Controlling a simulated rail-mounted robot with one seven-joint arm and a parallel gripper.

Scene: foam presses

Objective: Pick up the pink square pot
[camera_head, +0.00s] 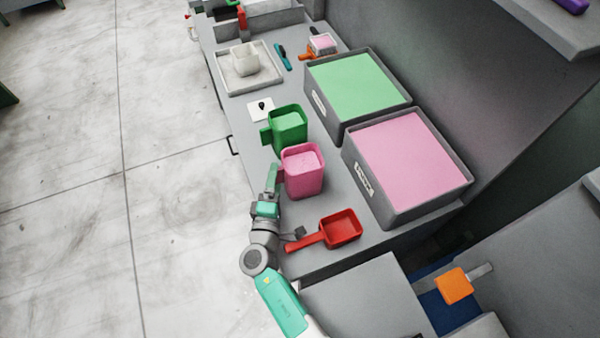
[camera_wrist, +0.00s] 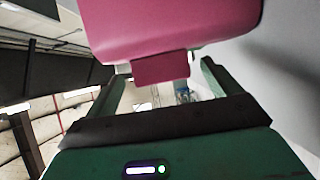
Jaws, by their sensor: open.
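The pink square pot (camera_head: 305,182) stands upright on the grey bench, filled with pale pink material. In the wrist view the pot (camera_wrist: 170,22) fills the top, with its flat handle tab (camera_wrist: 160,68) pointing toward me. My gripper (camera_head: 273,176) is at the pot's left side, by the handle. In the wrist view my gripper (camera_wrist: 160,82) is open, one finger on each side of the tab. The fingers look clear of the tab, but the exact depth is hard to tell.
A green square pot (camera_head: 289,136) stands close behind the pink one. A red scoop (camera_head: 341,229) lies in front. Bins of green (camera_head: 358,84) and pink (camera_head: 408,163) material stand to the right. A white tray (camera_head: 233,88) with a pale pot lies farther back.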

